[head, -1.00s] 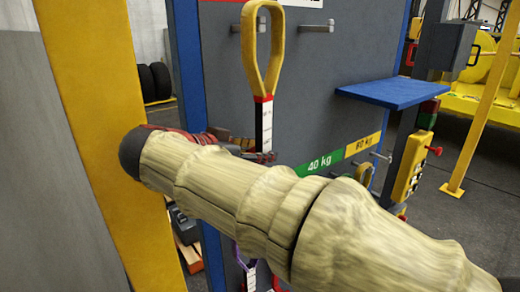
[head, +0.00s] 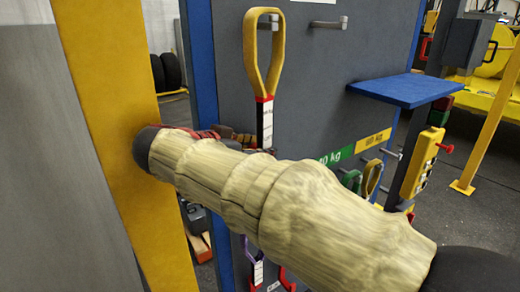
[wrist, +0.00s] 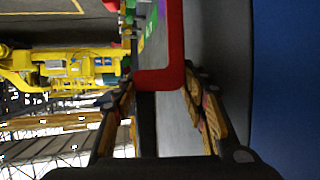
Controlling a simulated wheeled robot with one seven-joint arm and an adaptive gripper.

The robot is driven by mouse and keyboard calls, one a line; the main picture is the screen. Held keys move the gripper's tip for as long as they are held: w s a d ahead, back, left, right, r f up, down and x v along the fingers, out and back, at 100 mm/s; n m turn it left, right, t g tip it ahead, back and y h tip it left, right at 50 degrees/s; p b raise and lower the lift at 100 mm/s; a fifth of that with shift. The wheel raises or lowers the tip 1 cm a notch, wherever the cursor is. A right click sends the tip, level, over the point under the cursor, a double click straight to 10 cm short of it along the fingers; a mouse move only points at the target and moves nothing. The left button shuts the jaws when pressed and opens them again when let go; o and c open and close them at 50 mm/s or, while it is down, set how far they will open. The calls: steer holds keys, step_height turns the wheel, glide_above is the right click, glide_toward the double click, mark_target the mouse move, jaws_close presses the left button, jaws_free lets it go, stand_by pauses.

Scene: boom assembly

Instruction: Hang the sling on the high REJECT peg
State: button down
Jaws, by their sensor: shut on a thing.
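The sling shows in the head view as an upright yellow loop (head: 250,56) with a red band and a white label below it. My gripper (head: 232,136) is below the loop, mostly hidden behind my padded sleeve. In the wrist view my gripper (wrist: 165,88) has its fingers on both sides of a red part of the sling (wrist: 172,60) and is shut on it. A high grey peg (head: 271,24) shows through the top of the loop; I cannot tell whether the loop is around it or in front. No REJECT sign is readable.
Another high peg (head: 328,24) is to the right, empty. A blue shelf (head: 405,92) juts out at right. A yellow post (head: 110,110) stands close at left, near my arm.

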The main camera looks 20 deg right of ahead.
steer(key=shift+w+f+b, duration=0.2)
steer(key=shift+f+b, duration=0.15)
steer(key=shift+b, duration=0.2)
steer(key=shift+f+b, duration=0.15)
steer(key=shift+b, duration=0.3)
steer(key=c, duration=1.2)
jaws_free()
steer(key=shift+o, duration=1.2)
steer(key=shift+f, duration=0.1)
steer(key=shift+a+f, duration=0.1)
